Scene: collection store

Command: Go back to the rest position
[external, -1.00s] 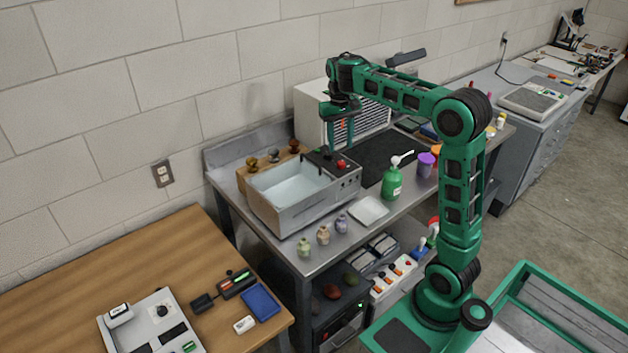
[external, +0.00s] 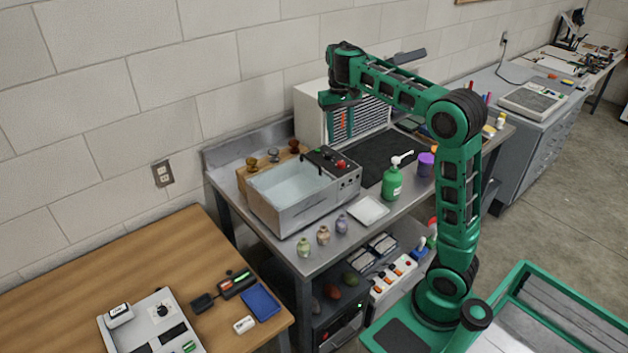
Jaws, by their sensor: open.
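My gripper (external: 338,128) is open and points down in the external view. It hangs above the back right corner of the steel basin (external: 285,208), in front of the white louvred cabinet (external: 312,113). Nothing shows between its fingers. My green arm reaches up from its base at the lower right, then left over the steel bench.
A green pump bottle (external: 392,183), a purple cup (external: 425,164) and a white dish (external: 368,210) stand on the bench (external: 322,260). The wall is close behind.

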